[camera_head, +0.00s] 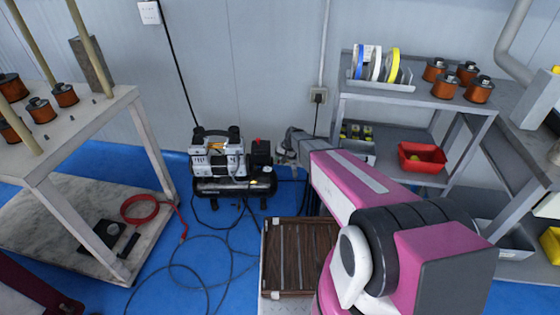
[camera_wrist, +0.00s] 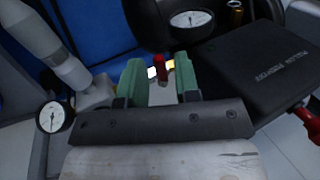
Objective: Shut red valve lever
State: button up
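The compressor (camera_head: 218,165) stands on the blue floor against the wall, with a small red part (camera_head: 258,140) on top of its black box. My gripper (camera_head: 284,150) is at its right side. In the wrist view my gripper (camera_wrist: 160,66) has its two green fingers apart. A small red piece (camera_wrist: 162,72), seemingly the valve lever, shows between the fingertips with a gap on each side. Its lower part and its angle are hard to make out. Another red part (camera_wrist: 306,122) is at the right edge, beside a black box (camera_wrist: 262,65) with lettering.
One dial gauge (camera_wrist: 191,18) lies beyond the fingers and another (camera_wrist: 52,118) to the left. Dark hoses (camera_head: 205,265) lie on the floor. A brown slatted crate (camera_head: 300,250) is under my arm, and a shelf (camera_head: 420,105) stands to the right.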

jog(key=shift+o, duration=0.3)
jog(key=shift+r, duration=0.1)
jog(key=v, duration=1)
jog(key=shift+d+r, duration=0.2)
jog(key=shift+r, duration=0.05)
